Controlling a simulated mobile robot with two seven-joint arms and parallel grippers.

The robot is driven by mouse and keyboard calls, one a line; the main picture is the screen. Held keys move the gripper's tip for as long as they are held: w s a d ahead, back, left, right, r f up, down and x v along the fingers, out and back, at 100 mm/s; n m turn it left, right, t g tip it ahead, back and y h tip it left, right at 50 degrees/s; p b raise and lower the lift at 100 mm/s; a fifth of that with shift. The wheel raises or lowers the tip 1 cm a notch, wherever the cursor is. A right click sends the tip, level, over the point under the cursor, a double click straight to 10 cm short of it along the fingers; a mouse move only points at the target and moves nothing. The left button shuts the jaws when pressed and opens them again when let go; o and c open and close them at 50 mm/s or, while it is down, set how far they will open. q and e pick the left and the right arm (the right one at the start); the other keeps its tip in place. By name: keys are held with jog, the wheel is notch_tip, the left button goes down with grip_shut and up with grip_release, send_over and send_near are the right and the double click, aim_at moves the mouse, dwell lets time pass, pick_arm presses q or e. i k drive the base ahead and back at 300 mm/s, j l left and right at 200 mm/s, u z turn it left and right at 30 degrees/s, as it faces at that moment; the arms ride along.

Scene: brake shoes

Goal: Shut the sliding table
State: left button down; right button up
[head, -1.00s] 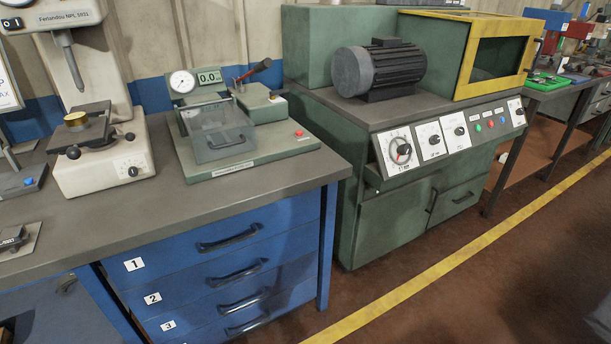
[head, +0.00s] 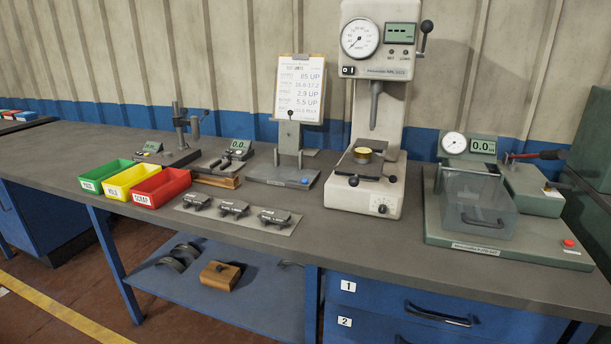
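No part is marked as the sliding table; the likeliest match is the dark slide plate (head: 358,176) low on the white testing machine (head: 364,199) in the head view. A round brass-coloured piece (head: 363,155) sits on top of it, below the machine's spindle (head: 375,105). Dark knobs stick out at the front and right of the plate. I cannot tell how far it is slid out. Neither of my grippers is in view.
A green tester (head: 508,248) with a clear cover stands to the right. A clipboard (head: 300,88), a metal plate with several small parts (head: 238,232) and green (head: 106,171), yellow (head: 133,176) and red (head: 161,190) bins are to the left. The worktop front is mostly clear.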

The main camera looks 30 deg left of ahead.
aim_at(369, 169)
jog(key=u, duration=0.75)
